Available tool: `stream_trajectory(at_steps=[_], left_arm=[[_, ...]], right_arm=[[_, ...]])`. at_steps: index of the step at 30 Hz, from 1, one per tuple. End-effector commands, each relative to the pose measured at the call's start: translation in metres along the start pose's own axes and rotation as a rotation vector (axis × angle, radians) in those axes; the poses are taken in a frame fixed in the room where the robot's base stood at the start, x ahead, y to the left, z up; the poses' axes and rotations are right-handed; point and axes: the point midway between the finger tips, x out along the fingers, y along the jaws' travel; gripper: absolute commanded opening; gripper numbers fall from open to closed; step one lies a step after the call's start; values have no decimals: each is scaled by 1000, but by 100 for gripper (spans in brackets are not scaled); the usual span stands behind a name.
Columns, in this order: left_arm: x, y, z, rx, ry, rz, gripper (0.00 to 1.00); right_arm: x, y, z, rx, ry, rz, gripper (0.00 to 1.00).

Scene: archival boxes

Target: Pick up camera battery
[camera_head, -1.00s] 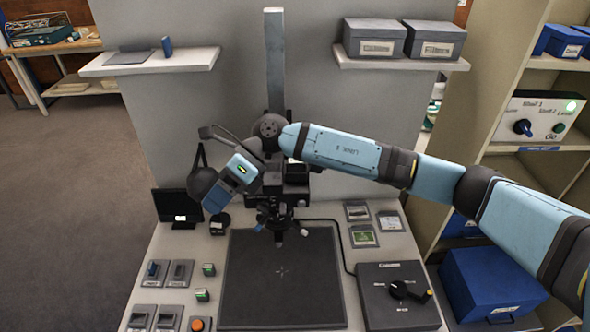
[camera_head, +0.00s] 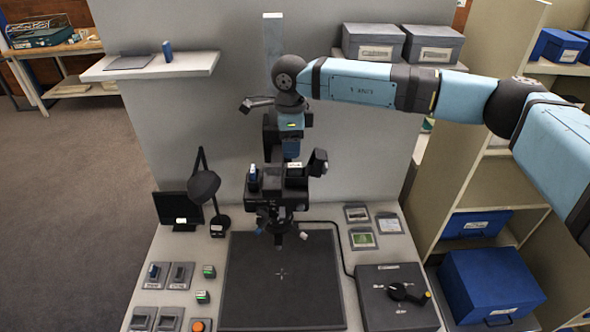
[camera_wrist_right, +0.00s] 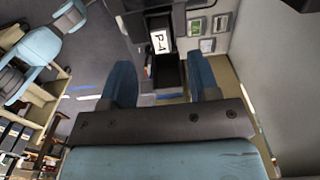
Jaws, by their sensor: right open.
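A black camera (camera_head: 265,196) is mounted on the copy stand over the dark mat. A small blue block (camera_head: 253,172), battery-like, stands at the left of its top. A white label shows on the camera's top and reads P-4 in the right wrist view (camera_wrist_right: 161,41). My right gripper (camera_head: 291,153) points down just above the camera; in the right wrist view (camera_wrist_right: 163,78) its two blue fingers are apart, with a dark recess of the camera beyond them. Nothing is seen between the fingers. Which blue block is the camera battery I cannot tell. My left gripper is not in view.
A blue block (camera_head: 167,51) stands on the left wall shelf (camera_head: 200,65). Another (camera_head: 153,271) sits in a grey holder at the table's left. A desk lamp (camera_head: 204,186) and small monitor (camera_head: 178,209) are left of the camera. A control box (camera_head: 385,310) is front right.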

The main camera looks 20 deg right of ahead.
Motion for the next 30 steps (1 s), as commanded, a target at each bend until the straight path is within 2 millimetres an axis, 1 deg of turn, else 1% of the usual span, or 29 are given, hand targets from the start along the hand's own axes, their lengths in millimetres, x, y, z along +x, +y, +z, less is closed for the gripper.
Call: stream_trajectory(at_steps=[1,5,8,12,16,19,24,25,26,27,29,30], left_arm=[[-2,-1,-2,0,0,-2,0],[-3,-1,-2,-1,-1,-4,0],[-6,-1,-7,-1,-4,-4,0],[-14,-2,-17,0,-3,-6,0],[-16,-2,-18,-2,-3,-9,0],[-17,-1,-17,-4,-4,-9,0],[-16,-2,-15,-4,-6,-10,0],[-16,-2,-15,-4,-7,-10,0],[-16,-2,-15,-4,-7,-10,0],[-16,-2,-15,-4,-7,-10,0],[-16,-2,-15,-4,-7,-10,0],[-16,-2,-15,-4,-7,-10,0]], right_arm=[[5,0,0,0,1,1,55],[12,0,0,0,0,0,55],[21,0,-4,1,1,3,55],[41,0,-11,2,1,2,55],[58,0,-9,1,-1,2,55],[64,0,-9,1,-1,1,55],[64,-1,-9,1,-1,1,55],[64,-1,-9,1,-1,1,53],[64,-1,-9,1,-1,1,46],[64,-1,-9,1,-1,1,37],[64,-1,-9,1,-1,0,23],[64,-1,-9,1,-1,0,14]])
